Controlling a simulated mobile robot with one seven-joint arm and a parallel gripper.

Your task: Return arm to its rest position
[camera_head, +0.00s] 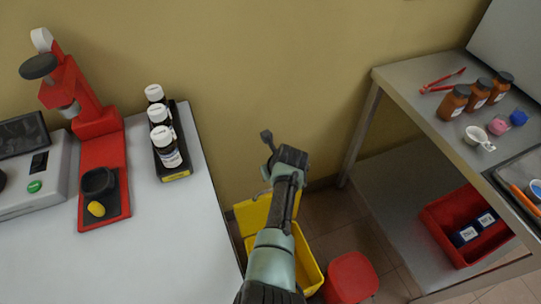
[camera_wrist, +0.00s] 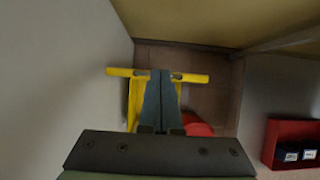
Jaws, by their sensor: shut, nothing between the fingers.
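My arm (camera_head: 272,258) reaches up from the bottom middle of the head view, over the gap between the two tables. Its wrist end (camera_head: 290,158) is above the yellow bin, and the fingers cannot be made out there. In the wrist view my gripper (camera_wrist: 160,74) points down toward the yellow bin (camera_wrist: 119,72), with its two grey fingers together and nothing between them. The yellow bin (camera_head: 309,266) also shows on the floor in the head view, partly hidden by my arm.
The left white table (camera_head: 150,245) holds a red press (camera_head: 72,92), several white-capped bottles (camera_head: 165,146) and a grey instrument (camera_head: 40,185). The right metal table (camera_head: 412,82) holds brown jars (camera_head: 454,103) and red tongs (camera_head: 443,82). A red bin (camera_head: 350,278) stands beside the yellow one; a red tray (camera_head: 455,225) sits on the lower shelf.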

